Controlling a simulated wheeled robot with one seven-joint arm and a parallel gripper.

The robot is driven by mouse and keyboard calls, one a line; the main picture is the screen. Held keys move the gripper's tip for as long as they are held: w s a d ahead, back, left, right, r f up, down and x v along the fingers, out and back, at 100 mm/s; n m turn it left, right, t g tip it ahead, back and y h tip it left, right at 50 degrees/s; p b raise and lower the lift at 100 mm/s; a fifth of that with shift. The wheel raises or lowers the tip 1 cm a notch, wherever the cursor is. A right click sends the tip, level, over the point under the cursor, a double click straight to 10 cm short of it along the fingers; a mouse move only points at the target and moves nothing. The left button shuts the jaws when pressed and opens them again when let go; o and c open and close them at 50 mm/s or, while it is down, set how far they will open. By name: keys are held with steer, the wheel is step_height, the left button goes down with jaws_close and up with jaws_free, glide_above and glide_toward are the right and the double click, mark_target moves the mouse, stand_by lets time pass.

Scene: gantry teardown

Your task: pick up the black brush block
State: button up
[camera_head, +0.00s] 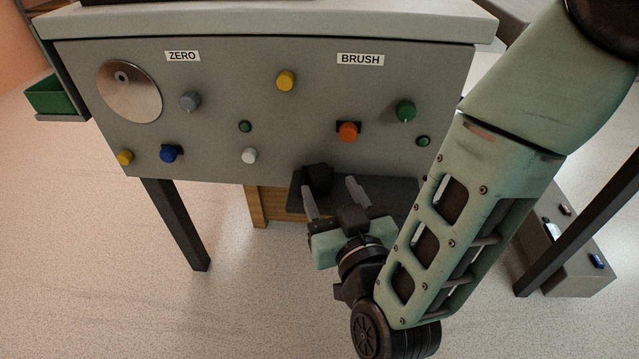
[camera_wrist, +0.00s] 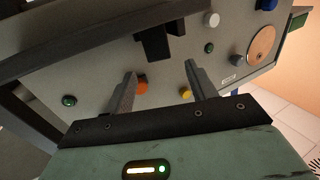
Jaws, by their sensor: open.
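The black brush block (camera_head: 318,177) sits on a dark shelf (camera_head: 388,190) below the grey panel in the head view. My gripper (camera_head: 329,184) is open and empty in front of the block, fingers pointing toward the panel. The left finger hides part of the block's lower left side. In the wrist view the black block (camera_wrist: 153,46) lies beyond the fingertips, roughly in line with the gap between them. My open gripper (camera_wrist: 160,69) shows both fingers apart from the block there.
The grey panel (camera_head: 225,120) carries several coloured knobs and the labels ZERO and BRUSH (camera_head: 360,60). A wooden block (camera_head: 257,207) stands under the shelf. A dark table leg (camera_head: 178,222) is at left, a grey box (camera_head: 570,270) at right. The floor at left is clear.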

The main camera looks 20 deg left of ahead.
mark_target(323, 178)
steer(key=shift+w+a, duration=0.45)
steer(key=shift+w, duration=0.15)
steer(key=b+x, duration=0.1)
steer(key=x, duration=0.1)
steer(key=b+x, duration=0.1)
steer(key=x, duration=0.1)
steer(key=shift+w+f, duration=0.1)
steer(key=shift+f, duration=0.3)
steer(key=shift+w+a+r+b, duration=0.15)
steer(key=shift+w+a+b, duration=0.2)
steer(key=shift+w, duration=0.15)
steer(key=c, duration=1.2)
steer(key=shift+r, duration=0.1)
step_height(323, 178, up, 27)
steer(key=p, duration=1.1)
steer(key=shift+r+p, duration=0.25)
steer(key=shift+p, duration=0.1)
